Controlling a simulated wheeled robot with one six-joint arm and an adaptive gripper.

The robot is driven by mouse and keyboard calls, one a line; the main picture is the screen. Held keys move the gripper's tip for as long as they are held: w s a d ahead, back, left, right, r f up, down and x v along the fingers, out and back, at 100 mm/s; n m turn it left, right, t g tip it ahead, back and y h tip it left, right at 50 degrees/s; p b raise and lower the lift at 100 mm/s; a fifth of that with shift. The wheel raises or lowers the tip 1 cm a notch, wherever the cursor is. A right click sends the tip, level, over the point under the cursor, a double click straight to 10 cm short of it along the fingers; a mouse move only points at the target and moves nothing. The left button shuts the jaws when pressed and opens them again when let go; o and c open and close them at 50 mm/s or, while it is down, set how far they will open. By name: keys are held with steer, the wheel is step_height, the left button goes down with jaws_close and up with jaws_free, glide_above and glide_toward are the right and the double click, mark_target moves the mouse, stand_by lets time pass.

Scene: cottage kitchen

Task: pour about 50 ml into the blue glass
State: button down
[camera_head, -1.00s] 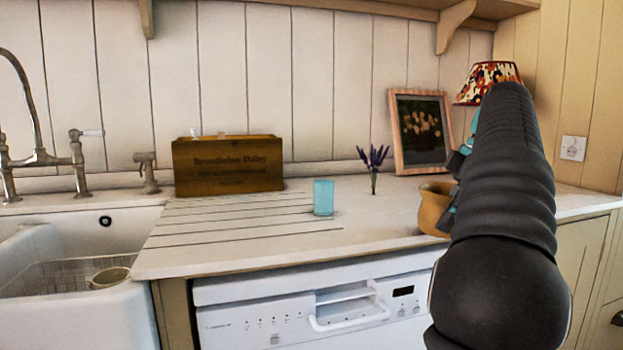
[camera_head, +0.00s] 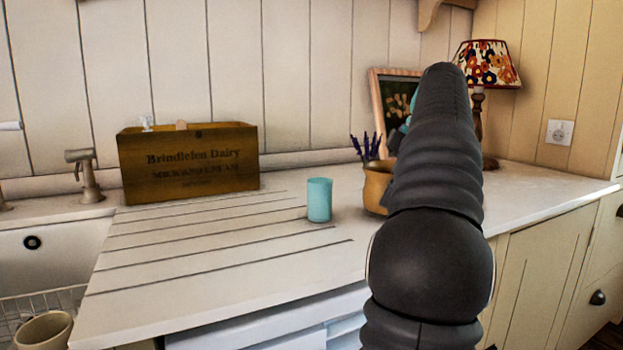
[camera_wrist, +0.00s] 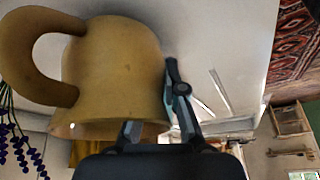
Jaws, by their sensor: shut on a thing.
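The blue glass (camera_head: 319,200) stands upright on the counter, right of the wooden box, in the head view. Its contents cannot be seen. A tan jug (camera_head: 376,188) is to its right, apart from it and partly hidden behind my arm. In the wrist view the jug (camera_wrist: 115,70) fills the upper left, with its handle at the left. My gripper (camera_wrist: 157,118) is shut on the jug, on the side away from the handle. In the head view my arm hides most of the gripper. I cannot tell whether liquid is in the jug.
A wooden box (camera_head: 190,165) stands at the back left. Purple flowers (camera_head: 367,147) show just behind the jug. A framed picture (camera_head: 388,100) and a lamp (camera_head: 488,70) stand at the back right. The sink (camera_head: 50,250) is at the left. The grooved counter before the glass is clear.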

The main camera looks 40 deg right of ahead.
mark_target(376, 186)
stand_by(0.3)
steer(key=shift+w+a+r+g+h, duration=0.25)
steer(key=shift+a+g+h, duration=0.1)
steer(key=shift+g+h, duration=0.15)
steer(key=shift+w+a+r+g+h, duration=0.2)
steer(key=shift+a+g+h, duration=0.2)
steer(key=shift+h, duration=0.2)
steer(key=shift+w+a+r+g+h, duration=0.35)
steer(key=shift+a+r+g+h, duration=0.25)
steer(key=shift+h, duration=0.35)
steer(key=shift+w+a+r+g+h, duration=0.4)
steer(key=shift+a+g+h, duration=0.25)
steer(key=shift+h, duration=0.3)
steer(key=shift+a+r, duration=0.1)
steer(key=shift+r, duration=0.1)
steer(key=shift+w+a+r+g+h, duration=0.1)
steer(key=shift+r+g+h, duration=0.3)
steer(key=shift+h, duration=0.35)
steer(key=shift+a+r+g+h, duration=0.15)
steer(key=shift+r+g+h, duration=0.25)
steer(key=shift+h, duration=0.3)
steer(key=shift+w+a+r+g+h, duration=0.1)
steer(key=shift+r+g+h, duration=0.3)
steer(key=shift+h, duration=0.35)
stand_by(1.1)
steer(key=shift+s+f, duration=0.1)
